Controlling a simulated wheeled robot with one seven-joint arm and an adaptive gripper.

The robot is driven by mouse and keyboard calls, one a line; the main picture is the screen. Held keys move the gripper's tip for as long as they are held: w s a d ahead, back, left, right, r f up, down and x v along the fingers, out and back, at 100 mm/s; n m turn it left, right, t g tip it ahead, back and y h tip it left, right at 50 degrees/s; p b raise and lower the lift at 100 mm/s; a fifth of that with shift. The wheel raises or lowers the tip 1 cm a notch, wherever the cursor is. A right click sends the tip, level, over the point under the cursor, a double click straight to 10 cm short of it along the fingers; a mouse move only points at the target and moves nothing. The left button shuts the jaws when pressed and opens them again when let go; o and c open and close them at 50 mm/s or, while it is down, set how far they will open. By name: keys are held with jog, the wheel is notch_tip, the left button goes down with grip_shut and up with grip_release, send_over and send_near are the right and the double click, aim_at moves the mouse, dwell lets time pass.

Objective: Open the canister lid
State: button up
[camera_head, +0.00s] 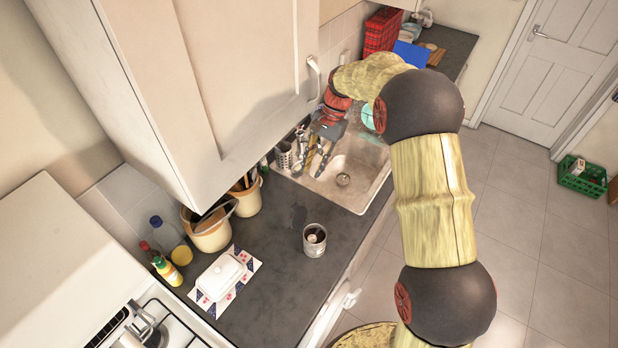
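A small grey metal canister (314,241) stands upright on the dark counter, near its front edge. Its top shows a dark round area with a pale spot; I cannot tell whether this is a lid or the inside. A beige pot (211,236) with a brown rim stands further left, under the wall cupboard, with a brown-edged lid or rim that looks tilted. My gripper (322,140) is above the left side of the sink, behind and apart from the canister. Its fingers are small and blend with items there, so their opening is unclear.
The sink (350,178) lies behind the canister. A second beige pot (246,197) holds utensils. A white butter dish (220,277) and bottles (168,272) stand left. The wall cupboard (210,90) overhangs the counter's back. Counter around the canister is mostly clear.

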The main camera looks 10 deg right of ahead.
jog(key=v, duration=0.5)
jog(key=shift+w+d+r, duration=0.1)
jog(key=shift+r, duration=0.25)
jog(key=shift+c, duration=0.4)
